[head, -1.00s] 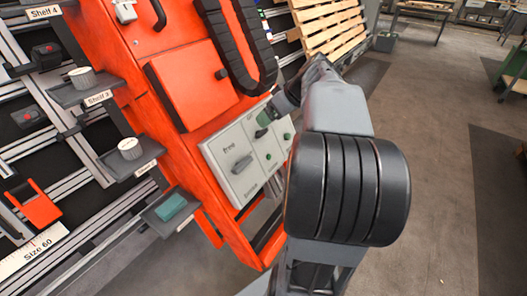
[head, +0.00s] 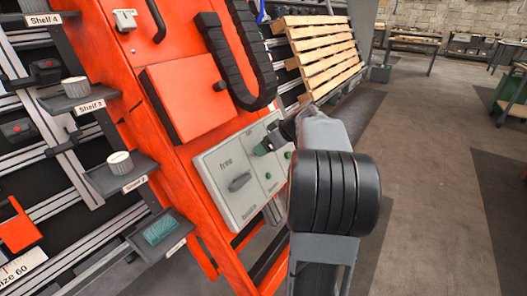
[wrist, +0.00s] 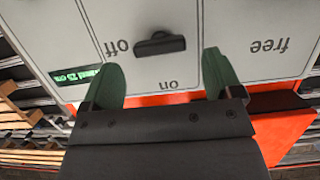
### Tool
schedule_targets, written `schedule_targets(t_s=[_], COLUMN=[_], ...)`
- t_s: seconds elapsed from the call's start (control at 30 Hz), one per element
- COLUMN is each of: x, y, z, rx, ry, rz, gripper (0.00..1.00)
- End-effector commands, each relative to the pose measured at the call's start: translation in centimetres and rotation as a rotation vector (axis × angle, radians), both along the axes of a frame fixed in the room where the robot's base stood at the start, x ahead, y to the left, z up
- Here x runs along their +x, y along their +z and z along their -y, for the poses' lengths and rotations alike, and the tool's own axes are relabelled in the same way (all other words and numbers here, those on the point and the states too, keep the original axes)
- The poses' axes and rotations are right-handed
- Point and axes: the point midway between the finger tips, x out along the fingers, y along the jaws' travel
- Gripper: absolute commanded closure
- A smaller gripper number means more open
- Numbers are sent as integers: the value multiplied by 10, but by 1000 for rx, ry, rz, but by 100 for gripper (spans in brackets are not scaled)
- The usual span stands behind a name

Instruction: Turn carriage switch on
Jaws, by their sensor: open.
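The carriage switch is a dark bar-shaped knob (wrist: 160,45) on a pale grey panel (wrist: 270,17), seen upside down in the wrist view. The knob lies level in the picture, its left end towards the "off" label; "on" is printed below it. My gripper (wrist: 162,62) is open, its green fingers on either side of the knob's line and a little short of it, with nothing visible between them. I cannot tell whether they touch the panel. In the head view my gripper (head: 267,145) is at the panel's upper right and hides the switch.
A second grey handle (head: 240,181) sits left on the panel under "free"; green buttons are beside my gripper. A green display (wrist: 76,75) shows in the wrist view. The orange cabinet (head: 170,165) carries small shelves at left. Open floor (head: 425,180) lies right.

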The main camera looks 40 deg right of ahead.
Motion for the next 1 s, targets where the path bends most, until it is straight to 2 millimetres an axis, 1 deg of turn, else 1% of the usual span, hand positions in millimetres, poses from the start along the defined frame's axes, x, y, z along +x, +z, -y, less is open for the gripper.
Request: schedule_targets(t_s=[0.03, 0.23, 0.67, 1.0], x=[5, 16, 20, 19], y=[-7, -18, -20, -20], z=[-2, -6, -7, -7], rx=[1, 0, 1, 0], ry=[2, 0, -1, -1], rz=[0, 0, 0, 0], gripper=[15, 15, 16, 48])
